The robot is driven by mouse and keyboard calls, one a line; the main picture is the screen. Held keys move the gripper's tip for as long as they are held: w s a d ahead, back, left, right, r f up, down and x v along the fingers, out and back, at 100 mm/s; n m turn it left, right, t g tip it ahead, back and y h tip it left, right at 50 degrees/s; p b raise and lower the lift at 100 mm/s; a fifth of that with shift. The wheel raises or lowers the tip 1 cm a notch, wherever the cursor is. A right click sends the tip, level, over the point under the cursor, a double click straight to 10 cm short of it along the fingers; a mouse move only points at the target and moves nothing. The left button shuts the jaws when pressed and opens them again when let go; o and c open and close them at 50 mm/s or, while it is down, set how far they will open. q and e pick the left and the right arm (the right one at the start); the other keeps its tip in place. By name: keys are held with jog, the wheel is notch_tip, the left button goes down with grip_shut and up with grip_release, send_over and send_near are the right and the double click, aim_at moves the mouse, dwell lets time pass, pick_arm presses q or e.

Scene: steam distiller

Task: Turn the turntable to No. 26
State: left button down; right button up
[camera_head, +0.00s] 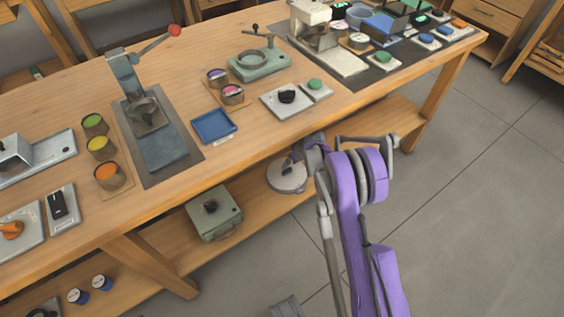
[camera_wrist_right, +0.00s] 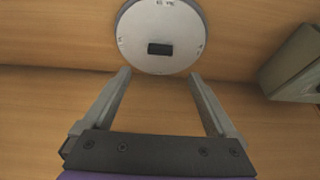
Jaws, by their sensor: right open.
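The turntable is a round pale grey disc (camera_head: 287,178) on the lower shelf of the wooden bench. In the right wrist view the disc (camera_wrist_right: 137,33) shows at the top, with a dark rectangular block near its middle and small marks around its rim. The marks are too small to read as numbers. My right gripper (camera_wrist_right: 158,75) is open and empty, its two fingers pointing at the near edge of the disc. In the head view the right gripper (camera_head: 293,160) is over the disc and partly hides it. My left gripper is not in view.
A grey-green box (camera_head: 213,215) with a dark knob stands on the shelf left of the turntable. The bench top (camera_head: 260,140) overhangs the shelf behind and above my right gripper. Bare shelf lies around the disc. The floor (camera_head: 470,180) at right is clear.

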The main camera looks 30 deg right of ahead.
aim_at(287, 170)
jog(key=b+x, duration=0.2)
jog(key=x, duration=0.8)
jog(key=shift+f+b, duration=0.2)
jog(key=shift+b, duration=0.2)
grip_shut()
